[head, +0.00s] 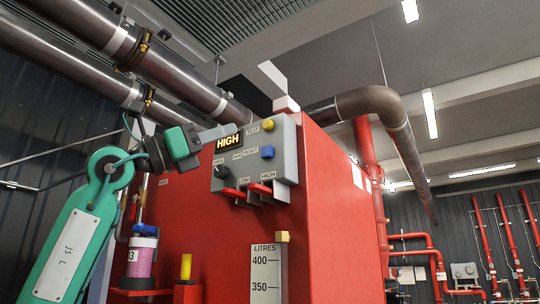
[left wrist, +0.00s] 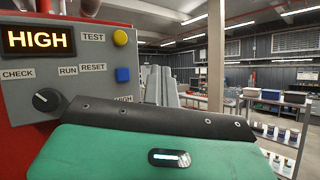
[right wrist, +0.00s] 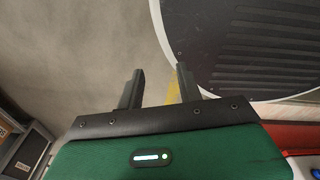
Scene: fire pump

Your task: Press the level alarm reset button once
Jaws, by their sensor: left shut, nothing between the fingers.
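The grey alarm panel (head: 252,172) is on the red tank, with a lit amber HIGH display (head: 228,142). The blue button (head: 267,152) beside the RESET label is the reset button; it also shows in the left wrist view (left wrist: 123,74), uncovered. A yellow TEST button (head: 268,125) is above it. A black knob (head: 221,171) is at the panel's lower left. My left gripper (head: 218,132) is shut and empty near the panel's upper left, left of the blue button; contact cannot be told. My right gripper (right wrist: 158,80) is open and empty, away from the panel.
Two red levers (head: 247,191) stick out below the panel. A litre scale (head: 266,274) and a yellow-topped post (head: 186,266) stand lower down. Large dark pipes (head: 150,55) run above the tank (head: 340,210). The right wrist view shows floor and a round dark platform (right wrist: 250,40).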

